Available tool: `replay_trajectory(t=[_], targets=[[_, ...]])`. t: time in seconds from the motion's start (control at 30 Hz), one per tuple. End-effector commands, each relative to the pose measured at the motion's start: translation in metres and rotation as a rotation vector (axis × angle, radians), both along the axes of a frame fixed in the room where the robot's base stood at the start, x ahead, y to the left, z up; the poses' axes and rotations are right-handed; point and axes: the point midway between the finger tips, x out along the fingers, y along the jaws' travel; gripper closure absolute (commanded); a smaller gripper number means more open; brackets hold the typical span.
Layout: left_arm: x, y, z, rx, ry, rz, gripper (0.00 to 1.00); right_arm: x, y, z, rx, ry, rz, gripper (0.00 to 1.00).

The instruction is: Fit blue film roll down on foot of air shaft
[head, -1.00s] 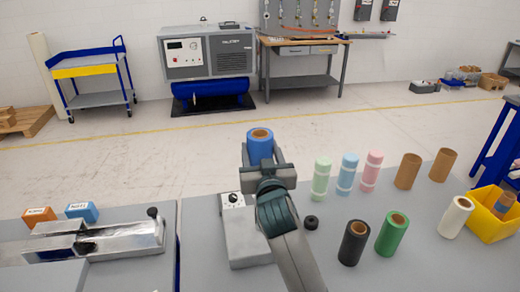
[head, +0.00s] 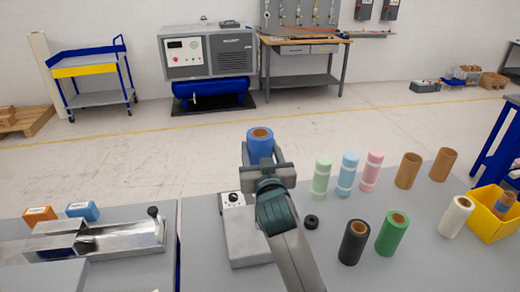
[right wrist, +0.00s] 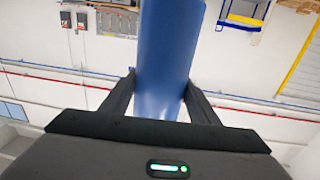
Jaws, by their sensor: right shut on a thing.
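The blue film roll (head: 260,143) stands upright between the fingers of my right gripper (head: 262,160) in the head view. Its brown core end shows on top. In the right wrist view the blue roll (right wrist: 165,60) fills the gap between both dark fingers of the right gripper (right wrist: 160,95), which are shut on it. A grey device (head: 243,240) with a black knob stands on the table under and left of my arm. The air shaft and its foot cannot be made out; my gripper and arm cover that area. My left gripper is not in view.
Right of my arm stand green, blue and pink wrapped rolls (head: 348,175), a black roll (head: 354,242), a green roll (head: 392,233), brown cores (head: 408,171), a white roll (head: 456,217) and a yellow bin (head: 487,228). A metal fixture (head: 125,238) lies at left.

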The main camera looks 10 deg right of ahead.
Motion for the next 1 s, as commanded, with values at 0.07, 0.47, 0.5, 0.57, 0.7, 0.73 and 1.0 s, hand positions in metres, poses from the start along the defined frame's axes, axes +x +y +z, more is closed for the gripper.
replay_trajectory(t=[0.07, 0.47, 0.5, 0.57, 0.7, 0.73, 1.0], targets=[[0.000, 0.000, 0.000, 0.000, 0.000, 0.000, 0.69, 0.000, 0.000, 0.001, 0.000, -0.003, 0.000, 0.79], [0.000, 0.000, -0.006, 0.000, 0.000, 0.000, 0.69, 0.000, 0.000, -0.008, 0.000, -0.002, 0.000, 0.79], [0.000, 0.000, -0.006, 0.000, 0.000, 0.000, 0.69, 0.000, 0.000, -0.009, 0.000, -0.002, 0.000, 0.79], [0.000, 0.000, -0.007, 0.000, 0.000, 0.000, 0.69, 0.000, 0.000, -0.010, 0.000, -0.002, 0.000, 0.79], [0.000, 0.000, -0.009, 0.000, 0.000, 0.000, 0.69, 0.000, 0.000, -0.014, 0.000, -0.002, 0.000, 0.79], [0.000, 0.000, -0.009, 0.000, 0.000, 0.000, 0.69, 0.000, 0.000, -0.014, 0.000, -0.002, 0.000, 0.79], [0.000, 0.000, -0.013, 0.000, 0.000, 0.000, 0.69, 0.000, 0.000, -0.021, 0.000, -0.002, 0.000, 0.79]])
